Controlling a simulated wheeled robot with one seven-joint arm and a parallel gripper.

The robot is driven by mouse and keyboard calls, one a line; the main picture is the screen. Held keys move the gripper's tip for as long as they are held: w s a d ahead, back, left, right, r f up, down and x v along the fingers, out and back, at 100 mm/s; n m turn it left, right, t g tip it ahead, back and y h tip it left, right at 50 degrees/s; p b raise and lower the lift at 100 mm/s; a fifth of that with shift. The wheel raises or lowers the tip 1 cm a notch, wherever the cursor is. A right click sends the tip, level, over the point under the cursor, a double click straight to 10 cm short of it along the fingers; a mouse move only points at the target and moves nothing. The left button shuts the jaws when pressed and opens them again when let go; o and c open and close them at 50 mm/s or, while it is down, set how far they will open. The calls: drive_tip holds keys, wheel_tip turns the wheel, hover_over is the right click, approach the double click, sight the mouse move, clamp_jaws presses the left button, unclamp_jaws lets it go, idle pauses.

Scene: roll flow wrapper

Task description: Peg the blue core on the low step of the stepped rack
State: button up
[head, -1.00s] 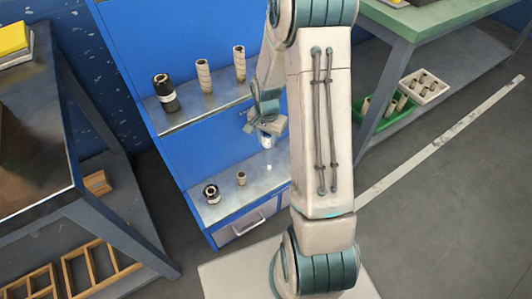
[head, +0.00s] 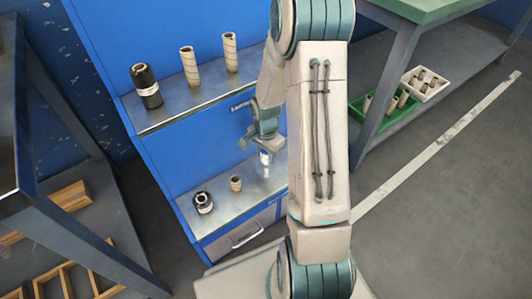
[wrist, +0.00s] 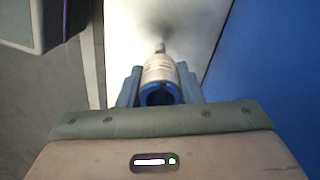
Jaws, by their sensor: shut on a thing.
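My gripper (wrist: 160,88) is shut on the blue core (wrist: 158,72), a pale, labelled tube with a blue ring at its near open end. In the head view the core (head: 265,158) hangs roughly upright below my gripper (head: 264,143), above the low step (head: 222,213) of the blue stepped rack. A thin grey peg (wrist: 160,47) shows just past the core's far end in the wrist view. I cannot tell whether the peg enters the core. Part of the step is hidden behind my arm.
On the low step, left of my gripper, stand a dark-and-white roll (head: 203,203) and a short brown core (head: 236,184). The upper step holds a black roll (head: 146,86) and two tall brown tubes (head: 190,66). A dark table (head: 70,205) stands at left, a green-topped bench (head: 420,18) at right.

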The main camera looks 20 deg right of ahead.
sight(266, 168)
drive_tip(key=shift+f+b, duration=0.4)
drive_tip(key=shift+f, duration=0.55)
drive_tip(key=shift+a, duration=0.1)
drive_tip(key=shift+f+b, duration=0.3)
drive_tip(key=shift+f, duration=0.05)
drive_tip(key=shift+f, duration=0.2)
idle(0.4)
drive_tip(key=shift+f+b, duration=0.45)
drive_tip(key=shift+f, duration=0.15)
idle(0.3)
drive_tip(key=shift+f+b, duration=0.65)
drive_tip(key=shift+f, duration=0.1)
drive_tip(key=shift+f, duration=0.25)
idle(0.4)
